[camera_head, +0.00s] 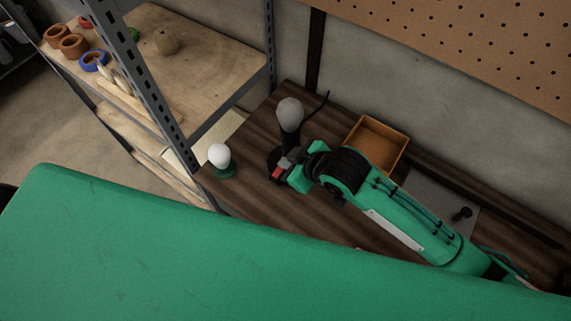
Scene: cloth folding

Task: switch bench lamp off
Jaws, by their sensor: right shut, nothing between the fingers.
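The bench lamp (289,114) stands upright near the back left of the dark wooden bench. It has a rounded grey bulb that shows no glow, a black neck and a round black base, with a black cord behind it. My right gripper (280,170) is shut and empty, low at the lamp's base on its front right side. Its red-tipped end overlaps the base in the picture; I cannot tell whether they touch. Any switch is hidden or too small to make out. My left gripper is not in view.
A white bulb on a green base (221,160) stands left of the lamp, near the bench's left edge. An orange-brown open tray (377,144) lies behind my right arm. A metal-framed shelf (200,65) with pots stands at left. A pegboard (470,50) hangs on the wall.

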